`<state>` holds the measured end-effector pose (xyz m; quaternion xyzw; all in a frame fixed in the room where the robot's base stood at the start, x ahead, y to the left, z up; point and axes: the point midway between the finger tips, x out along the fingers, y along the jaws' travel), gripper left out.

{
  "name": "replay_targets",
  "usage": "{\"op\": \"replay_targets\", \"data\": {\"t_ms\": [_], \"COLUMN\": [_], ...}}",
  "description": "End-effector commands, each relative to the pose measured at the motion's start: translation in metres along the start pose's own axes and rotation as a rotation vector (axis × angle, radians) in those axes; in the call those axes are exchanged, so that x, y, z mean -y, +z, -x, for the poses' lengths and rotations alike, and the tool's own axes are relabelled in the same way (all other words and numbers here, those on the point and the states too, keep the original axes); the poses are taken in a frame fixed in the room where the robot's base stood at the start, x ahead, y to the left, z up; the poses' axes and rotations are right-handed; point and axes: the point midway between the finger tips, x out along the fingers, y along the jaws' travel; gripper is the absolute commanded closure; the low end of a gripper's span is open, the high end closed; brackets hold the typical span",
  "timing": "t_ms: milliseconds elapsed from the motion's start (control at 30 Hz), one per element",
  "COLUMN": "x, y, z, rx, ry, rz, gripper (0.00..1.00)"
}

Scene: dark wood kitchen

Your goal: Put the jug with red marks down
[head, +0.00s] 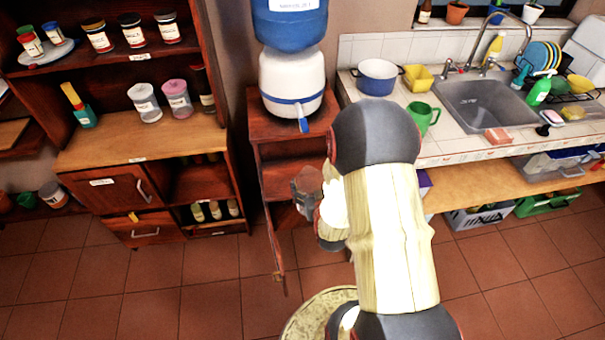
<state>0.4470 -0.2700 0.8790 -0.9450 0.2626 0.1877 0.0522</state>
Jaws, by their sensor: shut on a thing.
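My gripper (306,206) is in front of the small red-brown cabinet under the water dispenser. It is shut on a small, dim, reddish-brown vessel (308,179), which looks like the jug with red marks. The vessel is held in the air, close to the cabinet's open front. My arm and wrist hide part of it, and it is too small to make out its marks or exact tilt.
The small cabinet (263,128) has its door (274,240) swung open toward me. A water dispenser (291,75) stands on top. A green mug (422,117) and a blue pot (377,78) stand on the tiled counter. Shelves with jars are at left.

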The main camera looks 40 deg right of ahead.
Motion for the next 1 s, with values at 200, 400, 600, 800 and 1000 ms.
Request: {"op": "replay_targets", "data": {"t_ms": [200,400,600,800,1000], "x": [-0.004,-0.005,-0.005,-0.005,-0.005], "y": [-0.012,-0.029,-0.047,-0.064,-0.073], "z": [-0.015,-0.060,-0.105,-0.145,-0.163], "rx": [-0.003,-0.004,-0.002,-0.002,-0.002], "ry": [0.007,0.007,0.007,0.007,0.007], "rz": [-0.002,-0.002,-0.002,-0.002,-0.002], "gripper": [0.63,0.63,0.63,0.63,0.63]}}
